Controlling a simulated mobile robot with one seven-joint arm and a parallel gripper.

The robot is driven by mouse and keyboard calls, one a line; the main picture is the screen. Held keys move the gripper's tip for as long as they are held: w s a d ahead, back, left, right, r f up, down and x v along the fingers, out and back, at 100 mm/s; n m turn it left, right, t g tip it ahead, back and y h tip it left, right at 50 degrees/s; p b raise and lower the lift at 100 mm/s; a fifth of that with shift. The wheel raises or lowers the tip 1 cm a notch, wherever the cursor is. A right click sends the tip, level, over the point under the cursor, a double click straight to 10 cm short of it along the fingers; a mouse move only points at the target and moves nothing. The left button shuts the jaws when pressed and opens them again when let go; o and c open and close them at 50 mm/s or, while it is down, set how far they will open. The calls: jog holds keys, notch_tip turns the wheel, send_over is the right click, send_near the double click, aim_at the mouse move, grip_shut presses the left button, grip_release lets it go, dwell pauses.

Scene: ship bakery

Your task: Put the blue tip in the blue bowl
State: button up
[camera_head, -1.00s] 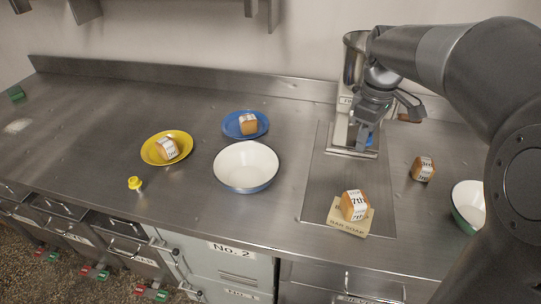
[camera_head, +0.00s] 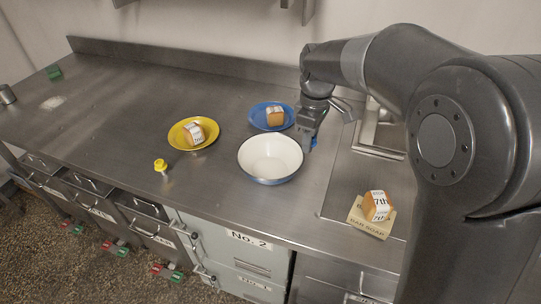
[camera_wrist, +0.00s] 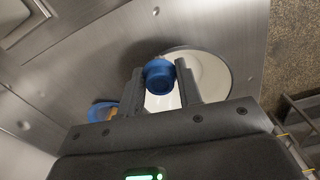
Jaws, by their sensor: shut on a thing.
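My gripper (camera_wrist: 160,85) is shut on the blue tip (camera_wrist: 159,74), which sits between the two fingers in the wrist view. In the head view the blue tip (camera_head: 313,142) shows as a small blue spot under my gripper (camera_head: 308,138), by the right rim of the blue bowl. The blue bowl (camera_head: 270,158) is white inside with a blue outside and stands on the steel counter. It looks empty. In the wrist view the bowl (camera_wrist: 212,75) lies below and behind the tip and is partly hidden by the fingers.
A blue plate (camera_head: 259,119) with a labelled loaf is behind the bowl. A yellow plate (camera_head: 180,141) with another loaf is to its left, and a yellow tip (camera_head: 160,165) stands in front of that plate.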

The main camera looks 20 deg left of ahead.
jog(key=a+f, duration=0.2)
jog(key=a, duration=0.1)
jog(key=a+f, duration=0.2)
jog(key=a, duration=0.2)
jog(key=s+a+f, duration=0.1)
jog(key=a+f, duration=0.1)
jog(key=a, duration=0.1)
jog(key=shift+a+f, duration=0.1)
jog(key=shift+a, duration=0.1)
jog(key=shift+f, duration=2)
jog(key=shift+f, duration=0.1)
jog(key=o, duration=0.9)
jog(key=shift+o, duration=0.2)
notch_tip(320, 180, up, 12)
